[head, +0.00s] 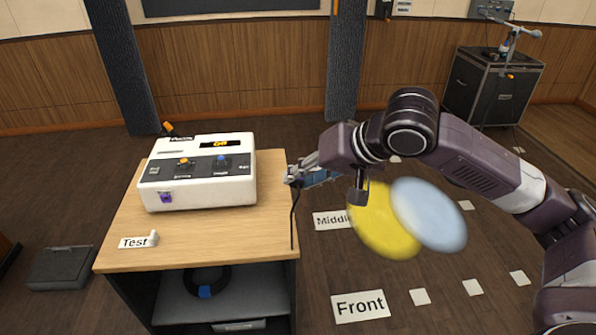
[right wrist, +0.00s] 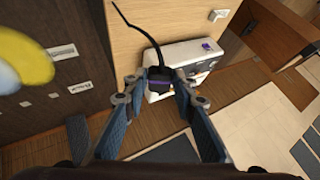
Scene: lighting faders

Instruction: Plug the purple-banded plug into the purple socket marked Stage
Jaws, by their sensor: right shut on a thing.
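The purple-banded plug (right wrist: 158,80) is black and sits between the fingertips of my right gripper (right wrist: 156,92) in the right wrist view. A black cable runs from the plug. In the head view my right gripper (head: 290,176) is at the table's right edge, to the right of the white console and apart from it. The plug is too small to make out clearly there. The purple socket (head: 166,198) is on the console's front face, low at the left; its lettering is unreadable. A purple spot on the console shows in the right wrist view (right wrist: 207,46). My left gripper is out of view.
The white console (head: 215,194) stands on the wooden table (head: 215,250). A Test label (head: 134,242) and small white switch (head: 153,238) are at the table's front left. A black coil (head: 195,279) lies on the shelf below. The tabletop right of the console is clear.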

